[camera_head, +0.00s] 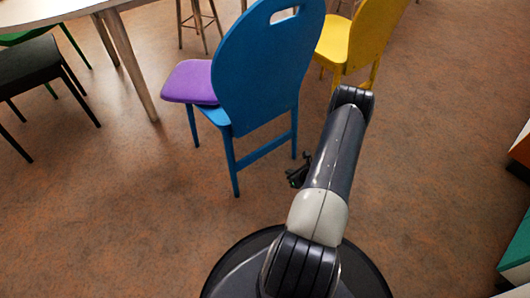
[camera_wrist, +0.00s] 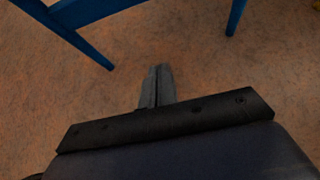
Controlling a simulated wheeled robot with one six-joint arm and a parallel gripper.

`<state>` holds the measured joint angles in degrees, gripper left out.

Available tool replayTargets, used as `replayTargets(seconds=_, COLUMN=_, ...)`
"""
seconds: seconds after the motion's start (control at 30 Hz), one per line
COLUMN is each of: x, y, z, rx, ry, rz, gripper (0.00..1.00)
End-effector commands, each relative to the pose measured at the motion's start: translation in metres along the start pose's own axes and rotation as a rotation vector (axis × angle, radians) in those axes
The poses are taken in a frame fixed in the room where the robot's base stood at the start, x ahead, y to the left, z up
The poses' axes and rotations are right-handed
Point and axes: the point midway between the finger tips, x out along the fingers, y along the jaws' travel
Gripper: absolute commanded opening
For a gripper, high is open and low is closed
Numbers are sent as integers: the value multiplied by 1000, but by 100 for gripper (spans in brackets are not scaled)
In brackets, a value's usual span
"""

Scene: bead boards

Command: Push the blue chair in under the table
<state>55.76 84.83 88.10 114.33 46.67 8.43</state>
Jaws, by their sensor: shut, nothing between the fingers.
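The blue chair (camera_head: 262,75) stands upright in the middle of the head view, with its tall back toward me. Its purple seat cushion (camera_head: 190,83) points left. The round pale table (camera_head: 40,12) is at the top left; open floor shows between its nearest leg and the chair's seat. My gripper (camera_head: 294,181) is low, just right of the chair's rear legs, partly hidden behind my arm. In the wrist view my gripper's fingers (camera_wrist: 158,72) are together and empty above the floor. Blue chair legs (camera_wrist: 75,35) show at the upper left and top right there, apart from the fingers.
A yellow chair (camera_head: 362,38) stands behind and right of the blue one. A black seat (camera_head: 30,65) and a green chair are at the left, near the table. Wooden stool legs (camera_head: 200,25) show at the top. Cabinets line the right edge. Floor on the near left is clear.

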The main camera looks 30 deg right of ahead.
Motion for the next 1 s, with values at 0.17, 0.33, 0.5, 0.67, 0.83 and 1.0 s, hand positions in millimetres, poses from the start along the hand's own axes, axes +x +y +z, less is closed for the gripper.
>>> replayTargets(seconds=0.17, x=34, y=2, z=29, rx=-8, ry=-1, rz=4, gripper=0)
replayTargets(seconds=0.33, x=65, y=1, z=49, rx=-8, ry=-3, rz=3, gripper=0)
replayTargets(seconds=0.5, x=82, y=1, z=65, rx=-5, ry=-2, rz=3, gripper=0)
replayTargets(seconds=0.67, x=87, y=1, z=73, rx=-3, ry=-1, rz=2, gripper=0)
replayTargets(seconds=0.83, x=86, y=1, z=74, rx=-2, ry=0, rz=2, gripper=0)
replayTargets(seconds=1.0, x=87, y=1, z=74, rx=-3, ry=0, rz=2, gripper=0)
